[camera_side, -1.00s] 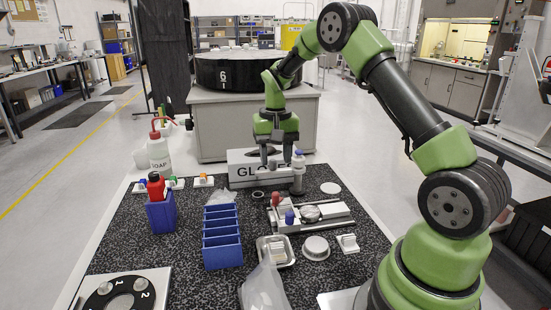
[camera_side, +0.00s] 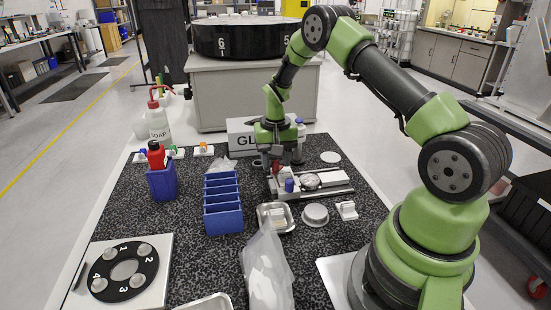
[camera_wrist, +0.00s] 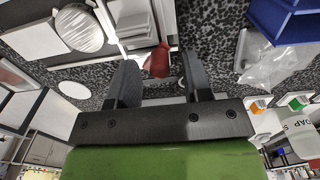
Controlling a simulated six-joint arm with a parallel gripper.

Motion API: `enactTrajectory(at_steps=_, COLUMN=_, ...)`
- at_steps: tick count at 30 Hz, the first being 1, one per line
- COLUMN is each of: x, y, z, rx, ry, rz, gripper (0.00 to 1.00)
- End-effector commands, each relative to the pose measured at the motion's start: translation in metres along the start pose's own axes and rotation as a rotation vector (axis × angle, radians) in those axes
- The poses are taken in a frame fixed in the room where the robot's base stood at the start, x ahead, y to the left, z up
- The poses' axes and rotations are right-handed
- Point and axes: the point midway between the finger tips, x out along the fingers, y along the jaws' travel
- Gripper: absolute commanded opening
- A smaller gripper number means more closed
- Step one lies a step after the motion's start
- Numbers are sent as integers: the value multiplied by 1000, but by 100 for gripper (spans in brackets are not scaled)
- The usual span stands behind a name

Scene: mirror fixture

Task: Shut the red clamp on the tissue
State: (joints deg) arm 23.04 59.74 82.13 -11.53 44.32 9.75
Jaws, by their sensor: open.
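The red clamp (camera_side: 277,166) stands at the left end of the mirror fixture (camera_side: 337,192) in the side view, partly hidden by my gripper. In the wrist view a red part of the clamp (camera_wrist: 157,62) lies between and just beyond my fingertips. My gripper (camera_wrist: 158,72) is open, pointing down close over the clamp; no grip on it shows. In the side view my gripper (camera_side: 277,158) hides the clamp's upper part. A round, silvery, streaked disc (camera_wrist: 77,30) sits on the fixture beside the clamp. I cannot clearly tell the tissue from the pale parts there.
The glove box (camera_side: 240,140) is behind my gripper. A blue slotted rack (camera_side: 222,205) stands to the left. A metal tray (camera_side: 275,217) and round dish (camera_side: 315,214) lie in front.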

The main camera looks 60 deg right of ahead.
Motion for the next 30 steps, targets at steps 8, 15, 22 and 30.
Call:
enactTrajectory(at_steps=8, x=0, y=0, z=0, rx=0, ry=0, rz=0, gripper=20)
enactTrajectory(at_steps=15, x=0, y=0, z=0, rx=-18, ry=0, rz=0, gripper=0)
enactTrajectory(at_steps=22, x=-1, y=2, z=2, rx=-132, ry=0, rz=0, gripper=0)
enactTrajectory(at_steps=30, x=-1, y=2, z=2, rx=-132, ry=0, rz=0, gripper=31)
